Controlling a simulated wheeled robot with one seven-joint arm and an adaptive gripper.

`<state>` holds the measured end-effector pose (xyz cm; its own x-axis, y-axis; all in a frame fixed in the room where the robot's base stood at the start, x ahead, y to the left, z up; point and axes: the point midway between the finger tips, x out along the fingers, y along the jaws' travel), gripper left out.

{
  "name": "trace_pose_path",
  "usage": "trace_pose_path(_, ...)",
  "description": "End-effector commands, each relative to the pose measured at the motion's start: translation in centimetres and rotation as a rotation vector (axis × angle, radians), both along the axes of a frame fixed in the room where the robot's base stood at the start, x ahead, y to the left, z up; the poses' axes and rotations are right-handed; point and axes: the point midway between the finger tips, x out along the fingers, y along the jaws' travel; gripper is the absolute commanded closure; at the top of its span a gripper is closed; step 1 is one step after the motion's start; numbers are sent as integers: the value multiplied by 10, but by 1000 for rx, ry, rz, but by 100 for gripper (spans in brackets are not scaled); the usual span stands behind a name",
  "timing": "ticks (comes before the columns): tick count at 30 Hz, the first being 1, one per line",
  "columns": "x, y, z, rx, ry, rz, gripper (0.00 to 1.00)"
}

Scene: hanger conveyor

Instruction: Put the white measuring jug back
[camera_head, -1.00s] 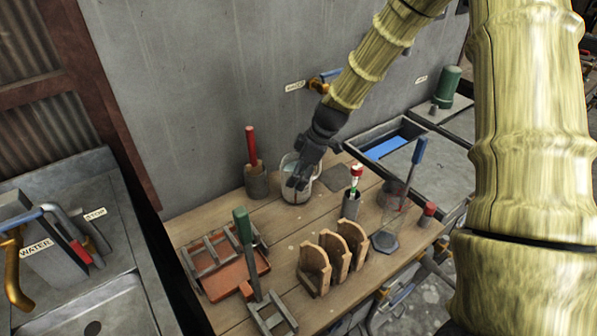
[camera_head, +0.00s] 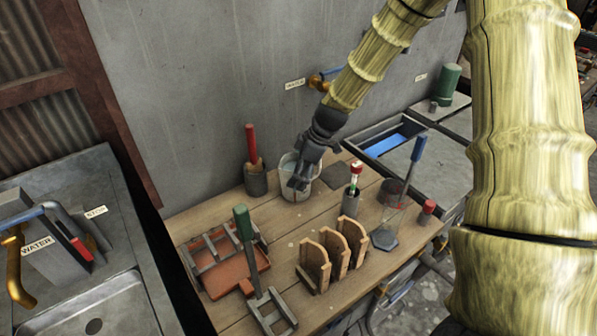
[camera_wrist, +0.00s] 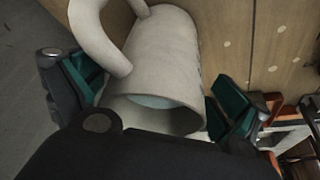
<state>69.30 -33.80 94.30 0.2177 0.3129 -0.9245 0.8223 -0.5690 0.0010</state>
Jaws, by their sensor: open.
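The white measuring jug (camera_head: 303,189) stands upright at the back of the wooden table, near the grey wall. In the wrist view the jug (camera_wrist: 160,62) shows its handle and open rim, with something pale inside. My gripper (camera_head: 299,181) is at the jug from above, and its arm hides part of the jug in the head view. In the wrist view the open teal-padded fingers of my gripper (camera_wrist: 150,100) lie on either side of the jug. I cannot tell whether the pads touch it.
A grey cup with a red-handled tool (camera_head: 256,182) stands left of the jug, and a holder with a red-and-white item (camera_head: 352,200) stands right. Wooden dividers (camera_head: 333,258) and a red tray (camera_head: 225,268) stand in front. A sink (camera_head: 97,315) is at left.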

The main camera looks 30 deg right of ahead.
Motion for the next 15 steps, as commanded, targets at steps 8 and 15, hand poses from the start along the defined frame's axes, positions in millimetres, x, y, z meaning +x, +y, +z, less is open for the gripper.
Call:
trace_pose_path(8,-4,-6,18,0,-2,0,1)
trace_pose_path(15,-10,-16,46,0,-2,0,1)
